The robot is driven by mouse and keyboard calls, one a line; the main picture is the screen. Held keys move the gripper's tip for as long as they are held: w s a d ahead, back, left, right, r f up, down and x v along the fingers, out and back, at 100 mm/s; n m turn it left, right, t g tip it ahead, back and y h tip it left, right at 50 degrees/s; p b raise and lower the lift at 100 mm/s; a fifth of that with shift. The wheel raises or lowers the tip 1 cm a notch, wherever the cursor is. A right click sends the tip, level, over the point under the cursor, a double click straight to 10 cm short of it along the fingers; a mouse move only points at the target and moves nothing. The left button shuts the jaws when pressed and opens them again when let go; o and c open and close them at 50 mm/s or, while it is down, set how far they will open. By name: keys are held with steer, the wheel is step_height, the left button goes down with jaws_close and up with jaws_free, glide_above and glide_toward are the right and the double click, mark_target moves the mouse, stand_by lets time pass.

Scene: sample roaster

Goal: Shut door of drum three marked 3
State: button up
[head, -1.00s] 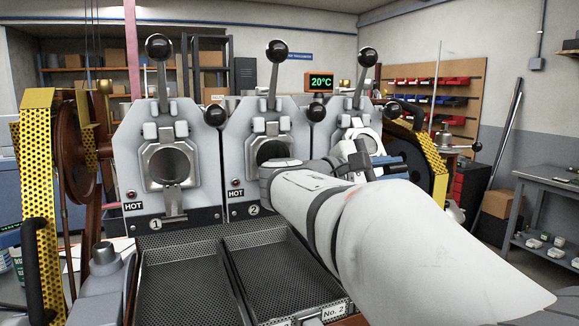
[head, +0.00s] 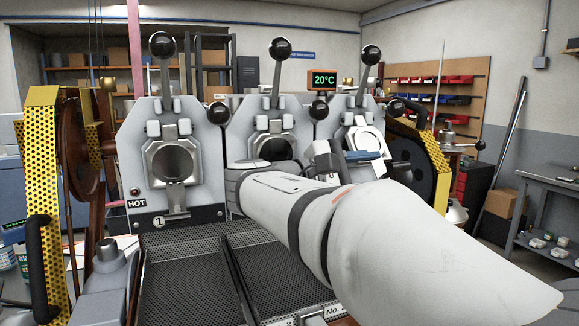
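Drum three is the rightmost of three grey roaster drums; its front plate (head: 345,110) shows above my arm. A pale, ring-like metal door part (head: 366,140) shows at its front, partly covered by my gripper. I cannot tell how far open the door is. The number 3 is hidden behind my arm. A black ball knob (head: 395,107) stands at the drum's upper right. My gripper (head: 365,156), with a dark blue finger part, is just in front of the door's lower area. Its fingertips are not clear, and neither is any contact.
Drum one (head: 138,170), marked HOT, and drum two (head: 240,130) stand to the left with round dark openings. Ball-topped levers rise above the drums. Mesh trays (head: 185,280) lie in front. A yellow perforated guard (head: 428,160) is close on the right.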

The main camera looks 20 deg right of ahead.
steer(key=shift+a, duration=1.2)
steer(key=s+r+p, duration=0.4)
steer(key=s+r, duration=0.1)
steer(key=r, duration=0.1)
steer(key=shift+p, duration=0.3)
